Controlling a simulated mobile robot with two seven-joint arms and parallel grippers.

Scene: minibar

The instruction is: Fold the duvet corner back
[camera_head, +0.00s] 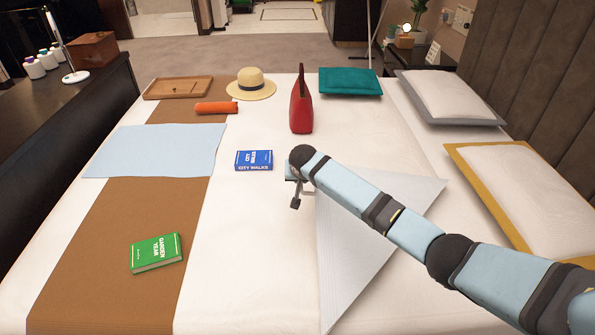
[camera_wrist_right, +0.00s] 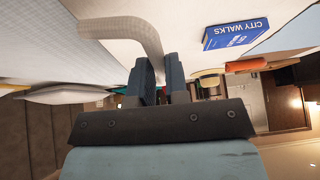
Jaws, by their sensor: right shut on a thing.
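The duvet (camera_head: 255,215) is white and covers the bed. A pale grey flap of it, the duvet corner (camera_head: 352,250), lies folded over as a large triangle, partly hidden under my right arm. My right gripper (camera_head: 296,188) is at the flap's left side, just above the bed. In the right wrist view, the raised, bent fabric of the corner (camera_wrist_right: 130,28) runs down to between the fingers of my right gripper (camera_wrist_right: 160,78), which is shut on it. My left gripper is in neither view.
A blue book (camera_head: 254,160) lies just left of my right gripper, and a red bag (camera_head: 301,112) stands behind it. A green book (camera_head: 156,253) lies on the brown runner (camera_head: 110,275). Pillows (camera_head: 525,195) lie on the right.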

